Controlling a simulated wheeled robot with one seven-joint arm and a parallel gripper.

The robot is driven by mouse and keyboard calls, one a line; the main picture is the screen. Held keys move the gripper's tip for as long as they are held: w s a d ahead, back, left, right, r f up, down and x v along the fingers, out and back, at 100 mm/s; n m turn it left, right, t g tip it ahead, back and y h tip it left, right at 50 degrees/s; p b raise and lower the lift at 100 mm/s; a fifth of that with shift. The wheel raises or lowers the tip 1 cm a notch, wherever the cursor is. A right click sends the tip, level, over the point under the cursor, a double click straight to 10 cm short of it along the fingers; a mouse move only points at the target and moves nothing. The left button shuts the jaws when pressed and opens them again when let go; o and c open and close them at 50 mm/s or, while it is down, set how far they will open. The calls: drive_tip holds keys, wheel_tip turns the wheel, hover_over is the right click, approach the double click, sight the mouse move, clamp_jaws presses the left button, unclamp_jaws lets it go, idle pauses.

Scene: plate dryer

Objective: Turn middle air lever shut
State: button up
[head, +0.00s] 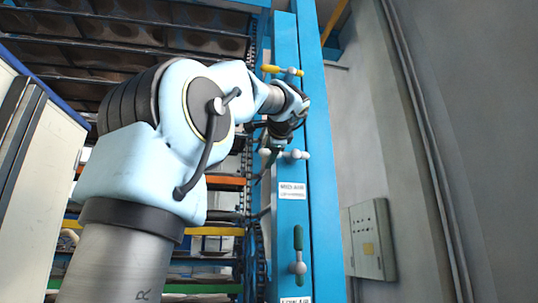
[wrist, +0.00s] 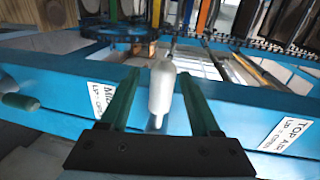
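The middle air lever (head: 297,154) is a white lever on the blue column, just above the MID-AIR label (head: 292,191). In the head view it lies about level, and its left part is partly hidden by my gripper (head: 271,157). In the wrist view the lever's white rounded end (wrist: 162,88) stands between the two dark green fingers of my gripper (wrist: 160,76). A gap shows on each side of it, so the fingers are open around it and not clamped.
A yellow-handled lever (head: 271,69) is above on the same column, and an upright green-handled lever (head: 298,240) is below. Racks and a chain are behind at the left. A grey control box (head: 369,240) hangs on the right wall.

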drive_tip(key=b+v, duration=0.2)
drive_tip(key=v, duration=0.9)
drive_tip(key=shift+w, duration=0.1)
idle(0.4)
